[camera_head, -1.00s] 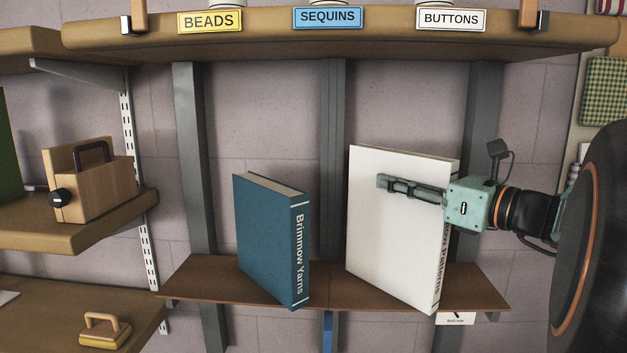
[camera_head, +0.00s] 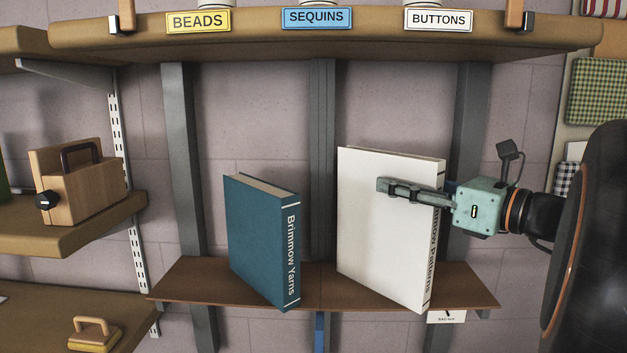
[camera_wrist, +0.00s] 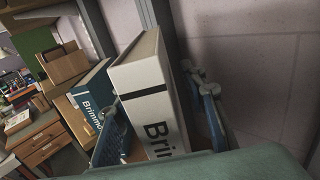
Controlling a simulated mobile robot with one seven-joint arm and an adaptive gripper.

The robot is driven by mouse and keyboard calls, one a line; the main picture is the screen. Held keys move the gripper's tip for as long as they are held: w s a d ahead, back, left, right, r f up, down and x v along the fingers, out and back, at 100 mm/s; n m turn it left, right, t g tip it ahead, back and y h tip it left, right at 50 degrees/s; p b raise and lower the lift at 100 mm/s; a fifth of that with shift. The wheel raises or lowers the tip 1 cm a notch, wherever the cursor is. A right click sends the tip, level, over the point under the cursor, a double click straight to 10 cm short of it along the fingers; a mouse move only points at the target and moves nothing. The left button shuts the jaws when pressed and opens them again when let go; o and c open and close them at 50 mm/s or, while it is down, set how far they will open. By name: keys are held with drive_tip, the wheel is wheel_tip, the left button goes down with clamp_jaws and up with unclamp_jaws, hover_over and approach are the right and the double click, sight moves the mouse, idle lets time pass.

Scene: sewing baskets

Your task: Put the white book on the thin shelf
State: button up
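The white book (camera_head: 380,225) stands upright on the thin brown shelf (camera_head: 200,283), towards its right end, with its spine turned to the right. In the wrist view the white book (camera_wrist: 150,95) shows its spine between my two fingers. My gripper (camera_head: 415,190) reaches in from the right, with one finger in front of the cover and the other mostly hidden behind the book. In the wrist view my gripper (camera_wrist: 165,115) is open around the book, with a visible gap at the right finger.
A blue book (camera_head: 262,240) stands on the same shelf to the left, with a gap between the books. A thick shelf (camera_head: 320,40) with labels hangs above. A wooden box (camera_head: 85,185) sits on a side shelf at left. A small tag (camera_head: 446,317) hangs at the shelf's front.

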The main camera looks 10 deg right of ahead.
drive_tip(key=v, duration=0.9)
